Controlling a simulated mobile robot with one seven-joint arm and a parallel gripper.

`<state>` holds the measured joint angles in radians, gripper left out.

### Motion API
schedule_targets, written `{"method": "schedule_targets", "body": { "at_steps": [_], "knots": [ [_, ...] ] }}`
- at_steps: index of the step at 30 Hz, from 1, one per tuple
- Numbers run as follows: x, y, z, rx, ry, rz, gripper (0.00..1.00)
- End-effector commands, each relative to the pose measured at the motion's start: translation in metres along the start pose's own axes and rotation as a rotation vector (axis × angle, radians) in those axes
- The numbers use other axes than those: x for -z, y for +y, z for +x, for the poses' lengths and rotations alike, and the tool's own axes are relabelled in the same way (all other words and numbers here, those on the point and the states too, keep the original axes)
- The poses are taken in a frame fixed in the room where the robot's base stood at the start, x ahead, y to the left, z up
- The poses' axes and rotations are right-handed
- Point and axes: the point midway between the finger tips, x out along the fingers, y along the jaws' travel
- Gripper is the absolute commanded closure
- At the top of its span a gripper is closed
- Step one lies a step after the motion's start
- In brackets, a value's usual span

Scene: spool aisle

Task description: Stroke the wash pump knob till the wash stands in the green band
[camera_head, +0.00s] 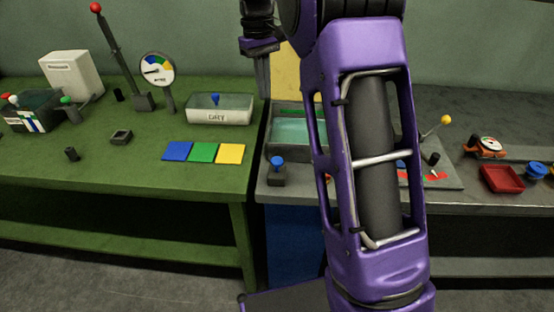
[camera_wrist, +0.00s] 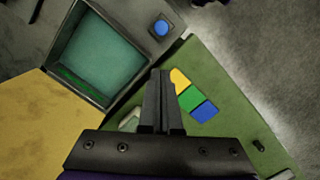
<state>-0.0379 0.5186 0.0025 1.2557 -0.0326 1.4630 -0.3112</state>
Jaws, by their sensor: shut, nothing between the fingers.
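The wash pump knob, a blue cap (camera_head: 277,160), sits on a small dark block at the front left of the wash basin (camera_head: 290,153). The knob also shows in the wrist view (camera_wrist: 161,27), beyond my fingertips and apart from them. Teal wash (camera_head: 288,132) lies in the basin, with a green strip (camera_head: 290,111) on the back wall above its surface. My arm hides the basin's right part. My gripper (camera_head: 263,95) is shut and empty, pointing down behind the basin's left end; its fingers (camera_wrist: 161,73) also show in the wrist view.
On the green bench at left stand a white tray (camera_head: 219,117) with another blue knob, a dial gauge (camera_head: 157,70), a red-topped lever (camera_head: 96,8) and blue, green and yellow squares (camera_head: 203,152). A red tray (camera_head: 502,179) and a yellow-knobbed lever (camera_head: 446,119) are at right.

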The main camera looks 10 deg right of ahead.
Motion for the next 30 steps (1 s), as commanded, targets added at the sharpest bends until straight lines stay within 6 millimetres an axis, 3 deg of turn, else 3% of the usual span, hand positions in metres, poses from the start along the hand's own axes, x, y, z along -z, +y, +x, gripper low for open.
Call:
{"method": "schedule_targets", "body": {
  "at_steps": [16,27,30],
  "knots": [
    [-0.001,0.000,0.004,0.001,-0.002,0.001,1.00],
    [-0.026,0.002,0.075,0.001,-0.003,0.003,1.00],
    [-0.030,0.001,0.086,0.000,-0.001,0.001,1.00]
  ]
}}
